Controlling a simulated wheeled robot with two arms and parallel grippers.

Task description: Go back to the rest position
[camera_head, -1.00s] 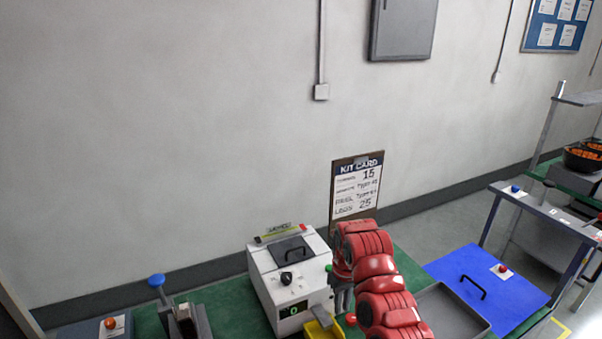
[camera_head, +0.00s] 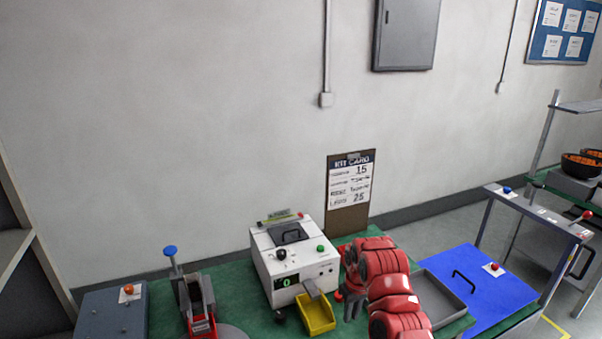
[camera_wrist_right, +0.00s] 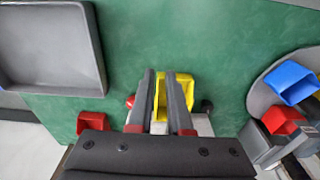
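My right arm is red in the head view, and its dark gripper (camera_head: 352,309) points down just right of the white counting machine (camera_head: 293,262) and yellow tray (camera_head: 316,314). In the right wrist view the two fingers of my right gripper (camera_wrist_right: 160,76) stand apart with nothing held between them. The yellow tray (camera_wrist_right: 161,98) shows below, between and beside the fingers. The fingertips appear to be above the bench, but their exact height is unclear. My left gripper is not in view.
A press with a blue knob (camera_head: 170,251) stands at left. A red bin (camera_wrist_right: 91,121) lies near the gripper.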

